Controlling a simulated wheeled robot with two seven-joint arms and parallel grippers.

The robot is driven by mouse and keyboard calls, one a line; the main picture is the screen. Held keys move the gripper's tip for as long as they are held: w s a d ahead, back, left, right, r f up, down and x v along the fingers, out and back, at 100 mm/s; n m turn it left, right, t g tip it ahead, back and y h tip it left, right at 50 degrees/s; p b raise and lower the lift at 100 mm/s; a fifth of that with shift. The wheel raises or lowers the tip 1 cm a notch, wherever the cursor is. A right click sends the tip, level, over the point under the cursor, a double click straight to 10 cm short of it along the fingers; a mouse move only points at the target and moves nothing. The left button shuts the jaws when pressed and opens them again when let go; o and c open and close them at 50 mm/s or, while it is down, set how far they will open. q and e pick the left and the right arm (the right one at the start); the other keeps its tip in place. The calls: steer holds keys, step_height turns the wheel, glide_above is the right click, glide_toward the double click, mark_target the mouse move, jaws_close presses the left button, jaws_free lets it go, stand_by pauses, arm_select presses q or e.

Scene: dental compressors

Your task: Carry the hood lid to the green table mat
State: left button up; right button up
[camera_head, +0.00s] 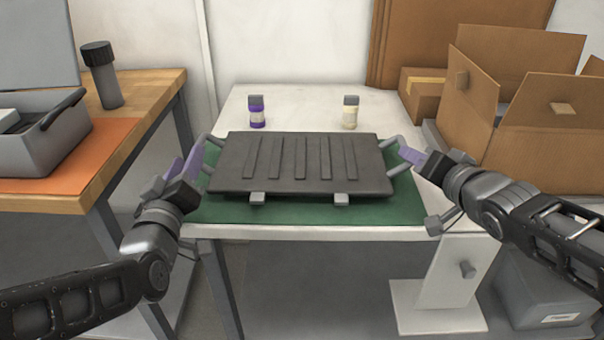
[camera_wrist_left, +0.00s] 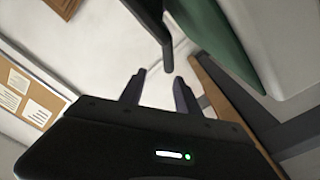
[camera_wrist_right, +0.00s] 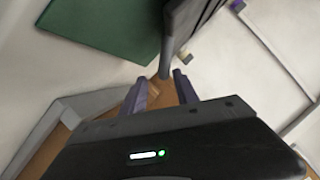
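The hood lid (camera_head: 290,185) is a dark grey ribbed panel with a light bar handle at each side. It appears to lie flat over the green table mat (camera_head: 400,207) on the white table. My left gripper (camera_head: 192,165) is at the lid's left handle, with fingers apart; that handle (camera_wrist_left: 168,62) shows between or just past its fingertips in the left wrist view. My right gripper (camera_head: 415,158) is at the right handle, also with fingers apart; that handle (camera_wrist_right: 165,68) shows near its fingertips in the right wrist view. The lid's underside is hidden.
A purple-labelled jar (camera_head: 257,112) and a yellowish jar (camera_head: 350,112) stand behind the lid. An open cardboard box (camera_head: 530,140) is at right. A wooden bench (camera_head: 150,95) at left carries a grey bin (camera_head: 40,150) and a dark cylinder (camera_head: 103,80).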

steer(key=v, duration=0.6)
steer(key=shift+s+d+r, duration=0.1)
steer(key=shift+s, duration=0.3)
